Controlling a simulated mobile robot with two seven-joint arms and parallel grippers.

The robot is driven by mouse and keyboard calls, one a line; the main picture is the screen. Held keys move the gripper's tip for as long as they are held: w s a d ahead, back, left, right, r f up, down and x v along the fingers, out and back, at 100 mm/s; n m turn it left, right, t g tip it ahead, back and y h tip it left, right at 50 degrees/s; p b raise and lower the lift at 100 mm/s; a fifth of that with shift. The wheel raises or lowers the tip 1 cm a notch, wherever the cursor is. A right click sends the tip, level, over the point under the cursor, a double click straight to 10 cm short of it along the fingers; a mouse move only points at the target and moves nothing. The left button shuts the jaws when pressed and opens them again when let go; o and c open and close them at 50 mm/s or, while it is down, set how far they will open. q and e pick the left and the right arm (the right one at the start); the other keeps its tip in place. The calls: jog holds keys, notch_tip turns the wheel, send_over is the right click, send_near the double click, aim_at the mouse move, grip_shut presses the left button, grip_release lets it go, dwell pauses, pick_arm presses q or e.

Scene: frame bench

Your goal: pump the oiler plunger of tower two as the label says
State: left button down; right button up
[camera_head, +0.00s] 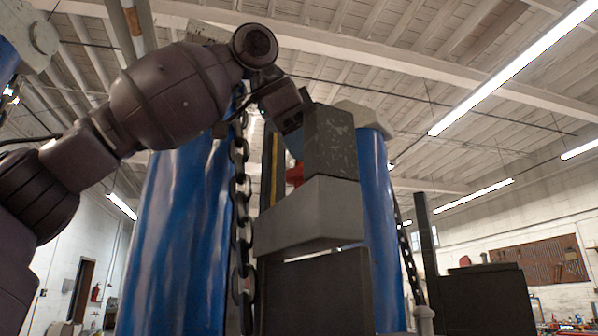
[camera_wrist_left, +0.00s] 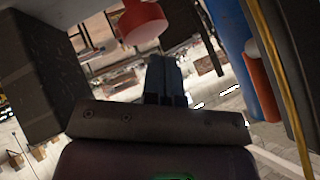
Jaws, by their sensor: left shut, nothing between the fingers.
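A red round knob (camera_wrist_left: 142,22), likely the oiler plunger, shows at the top of the left wrist view. In the head view a red part (camera_head: 295,175) shows beside the dark block, partly hidden. My left gripper (camera_wrist_left: 165,64) is shut and empty, its fingertips just short of the red knob in the picture; I cannot tell whether they touch it. In the head view the left arm reaches over from the left, and its fingers are mostly hidden behind the dark block (camera_head: 330,140). No readable label shows. My right gripper is not in view.
Blue columns (camera_head: 180,230) (camera_head: 378,210) flank the machine. A dark chain (camera_head: 241,210) hangs in front of the left one. A grey beam (camera_head: 310,215) crosses below the dark block. A yellow strip (camera_wrist_left: 276,75) and an orange-red part (camera_wrist_left: 260,88) lie right of the fingers.

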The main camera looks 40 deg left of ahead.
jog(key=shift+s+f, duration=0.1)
pick_arm(q)
jog(key=shift+f, duration=0.45)
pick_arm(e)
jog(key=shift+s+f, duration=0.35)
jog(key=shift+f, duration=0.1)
pick_arm(q)
jog(key=shift+f+b, duration=0.15)
jog(key=shift+b, duration=0.15)
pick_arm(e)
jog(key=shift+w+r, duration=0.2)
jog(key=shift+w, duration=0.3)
